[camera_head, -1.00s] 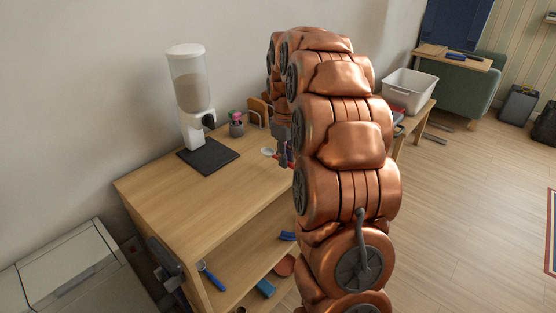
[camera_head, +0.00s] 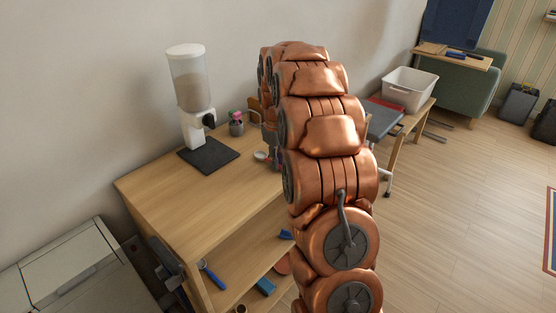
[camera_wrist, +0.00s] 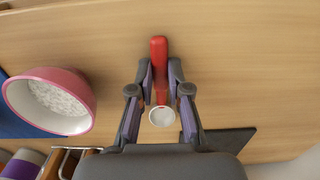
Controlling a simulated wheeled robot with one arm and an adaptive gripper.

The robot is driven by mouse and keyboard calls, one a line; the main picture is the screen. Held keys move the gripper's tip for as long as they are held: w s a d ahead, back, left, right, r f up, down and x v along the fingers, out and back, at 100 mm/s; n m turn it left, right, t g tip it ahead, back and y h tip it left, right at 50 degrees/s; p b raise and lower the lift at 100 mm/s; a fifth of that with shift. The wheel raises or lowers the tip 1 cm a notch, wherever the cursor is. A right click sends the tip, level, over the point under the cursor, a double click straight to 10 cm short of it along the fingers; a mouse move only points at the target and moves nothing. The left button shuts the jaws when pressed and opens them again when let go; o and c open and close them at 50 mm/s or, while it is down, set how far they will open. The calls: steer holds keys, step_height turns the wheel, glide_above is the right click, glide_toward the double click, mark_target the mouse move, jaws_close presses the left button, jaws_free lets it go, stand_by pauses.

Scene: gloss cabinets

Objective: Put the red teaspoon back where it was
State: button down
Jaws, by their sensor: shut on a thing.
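The red teaspoon (camera_wrist: 159,62) is between the fingers of my gripper (camera_wrist: 160,84) in the wrist view, its red handle pointing up the picture. A pale round part at the lower end of the handle looks like its bowl. My gripper is shut on the handle, over the wooden worktop (camera_wrist: 220,50). In the head view my gripper (camera_head: 273,160) is low over the worktop, right of the dark mat (camera_head: 208,155), largely hidden by my arm. I cannot tell whether the spoon touches the worktop.
A pink bowl (camera_wrist: 50,102) sits on a blue mat left of my gripper. A cereal dispenser (camera_head: 191,95) and a grey pot (camera_head: 236,126) stand near the wall. Below, a shelf holds a blue-handled tool (camera_head: 211,275). The worktop's front left is clear.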

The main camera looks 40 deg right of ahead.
steer(key=shift+f, duration=0.15)
steer(key=c, duration=1.1)
jaws_free()
step_height(320, 180, up, 12)
steer(key=shift+w+r+b, duration=0.15)
steer(key=shift+b, duration=0.15)
